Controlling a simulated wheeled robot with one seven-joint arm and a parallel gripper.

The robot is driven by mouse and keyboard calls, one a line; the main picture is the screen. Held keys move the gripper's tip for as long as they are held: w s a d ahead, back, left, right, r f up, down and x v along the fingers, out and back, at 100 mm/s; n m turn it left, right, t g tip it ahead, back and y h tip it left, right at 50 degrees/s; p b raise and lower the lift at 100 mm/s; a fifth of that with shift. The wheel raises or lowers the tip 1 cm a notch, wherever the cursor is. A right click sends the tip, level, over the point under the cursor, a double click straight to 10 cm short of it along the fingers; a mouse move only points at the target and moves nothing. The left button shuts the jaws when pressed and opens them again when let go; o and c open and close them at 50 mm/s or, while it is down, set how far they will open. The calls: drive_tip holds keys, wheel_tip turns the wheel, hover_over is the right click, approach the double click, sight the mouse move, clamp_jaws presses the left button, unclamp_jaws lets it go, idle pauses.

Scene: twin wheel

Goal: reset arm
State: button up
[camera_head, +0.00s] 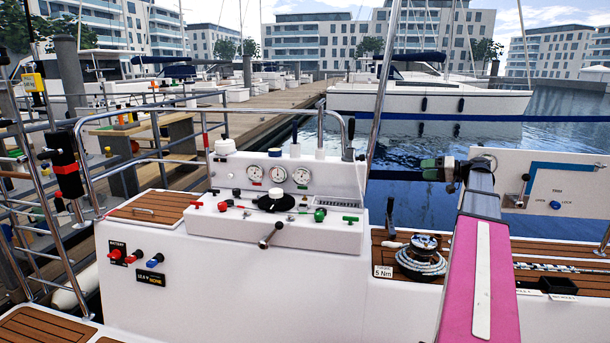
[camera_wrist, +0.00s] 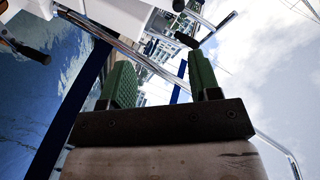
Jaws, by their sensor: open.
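My gripper (camera_head: 432,169) is at the end of my arm on the right side of the head view, raised above the deck and pointing left. Its two green fingers stand apart in the wrist view (camera_wrist: 160,75), with nothing held between them. My pink arm reaches up from the bottom right of the head view.
A white console (camera_head: 270,255) with gauges, levers and knobs stands at the centre. A winch (camera_head: 423,257) wound with rope sits on the deck beside my arm. A white panel (camera_head: 565,200) is at right. Steel rails and a post (camera_head: 383,90) rise nearby.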

drive_tip(key=s+a+f+m+g+h, duration=0.1)
drive_tip(key=s+a+f+g+h, duration=0.2)
drive_tip(key=a+f, duration=0.7)
drive_tip(key=s+a+f+m+g+h, duration=0.15)
drive_tip(key=s+a+f, duration=0.35)
drive_tip(key=a+f, duration=0.5)
drive_tip(key=s+a+f+g+h, duration=0.1)
drive_tip(key=s+a+f+h, duration=0.2)
drive_tip(key=s+f, duration=0.5)
drive_tip(key=s+a+f+n+g+h, duration=0.1)
drive_tip(key=s+a+f+h, duration=0.3)
drive_tip(key=s+f, duration=0.5)
drive_tip(key=shift+f+g+h, duration=0.25)
drive_tip(key=shift+g+h, duration=0.5)
drive_tip(key=shift+h, duration=0.3)
